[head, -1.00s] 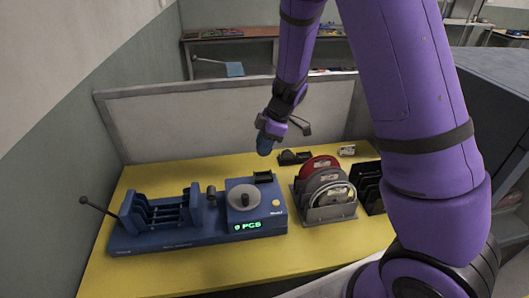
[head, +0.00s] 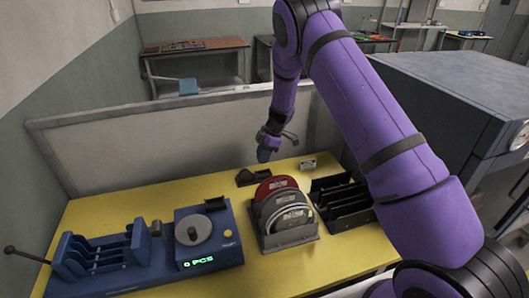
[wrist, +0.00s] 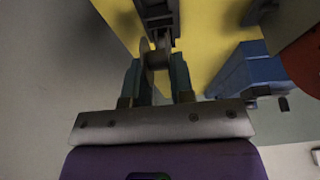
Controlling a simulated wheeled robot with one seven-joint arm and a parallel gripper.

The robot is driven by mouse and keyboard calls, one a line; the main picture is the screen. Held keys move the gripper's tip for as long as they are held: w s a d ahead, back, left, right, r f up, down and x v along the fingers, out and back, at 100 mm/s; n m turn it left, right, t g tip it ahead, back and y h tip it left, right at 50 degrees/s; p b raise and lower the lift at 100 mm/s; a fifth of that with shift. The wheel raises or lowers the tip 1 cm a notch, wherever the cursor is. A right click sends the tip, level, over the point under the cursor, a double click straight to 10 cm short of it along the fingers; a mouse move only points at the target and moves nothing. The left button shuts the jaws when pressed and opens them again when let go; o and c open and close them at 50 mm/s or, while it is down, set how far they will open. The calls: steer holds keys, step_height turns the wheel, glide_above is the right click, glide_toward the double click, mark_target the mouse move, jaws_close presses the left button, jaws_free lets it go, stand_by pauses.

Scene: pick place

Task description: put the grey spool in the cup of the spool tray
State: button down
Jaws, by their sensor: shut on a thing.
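My gripper (head: 263,154) is over the back of the yellow table, a little above and right of the small dark tray in the head view. In the wrist view its two fingers (wrist: 155,82) are shut on the grey spool (wrist: 154,60), which shows as a pale disc with a hub between the fingertips. The spool is not clear in the head view. The dark tray (head: 253,177), seemingly the spool tray, lies on the table behind the disc rack. It also appears just past the spool in the wrist view (wrist: 157,14). I cannot make out its cup.
A blue counting machine (head: 208,240) reading "0 PCS" stands at left with a blue slotted fixture. A rack (head: 290,238) of red and grey discs and a black slotted rack (head: 342,207) are in front. A grey partition (head: 170,145) stands behind the yellow table (head: 140,195).

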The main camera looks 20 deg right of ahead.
steer(key=shift+d+f, duration=0.2)
steer(key=shift+f, duration=0.9)
steer(key=shift+a, duration=0.15)
steer(key=shift+f, duration=0.15)
steer(key=shift+f, duration=1.95)
steer(key=c, duration=0.6)
jaws_free()
steer(key=shift+r, duration=0.15)
